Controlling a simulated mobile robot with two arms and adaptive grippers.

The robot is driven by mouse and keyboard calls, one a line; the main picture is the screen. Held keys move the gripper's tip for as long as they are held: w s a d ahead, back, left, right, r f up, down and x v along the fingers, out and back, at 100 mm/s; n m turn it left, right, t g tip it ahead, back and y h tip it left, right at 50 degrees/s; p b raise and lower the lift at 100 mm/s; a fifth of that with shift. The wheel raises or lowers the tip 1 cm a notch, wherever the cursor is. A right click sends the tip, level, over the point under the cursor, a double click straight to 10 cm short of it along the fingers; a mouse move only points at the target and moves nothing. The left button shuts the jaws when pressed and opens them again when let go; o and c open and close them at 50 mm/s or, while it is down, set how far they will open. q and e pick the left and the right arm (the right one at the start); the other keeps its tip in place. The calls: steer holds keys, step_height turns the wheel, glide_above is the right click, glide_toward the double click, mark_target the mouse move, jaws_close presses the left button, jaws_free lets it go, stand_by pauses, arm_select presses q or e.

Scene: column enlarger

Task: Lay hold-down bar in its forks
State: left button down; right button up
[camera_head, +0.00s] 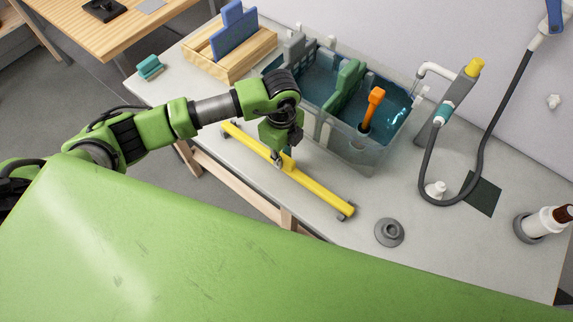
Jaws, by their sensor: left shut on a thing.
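The yellow hold-down bar (318,190) runs diagonally across the front of the grey-white table, beside the near side of the water tank. It has small dark grey pieces at its ends. My left gripper (281,158) points down and is shut on the bar near its middle; the arm hides part of the grip. I cannot tell whether the bar touches the table. The clear tank (372,155) holds blue water, with a green upright piece (343,88) and an orange-handled tool (372,106) in it. I cannot make out the forks clearly. My right gripper is not in view.
A white tap (437,70), dark hose (484,140), grey round base (389,232) and bottle (545,221) are on the right.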

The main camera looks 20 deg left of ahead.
arm_select(q)
steer(key=shift+r, duration=0.45)
steer(key=shift+r+p, duration=2.3)
steer(key=shift+r, duration=0.4)
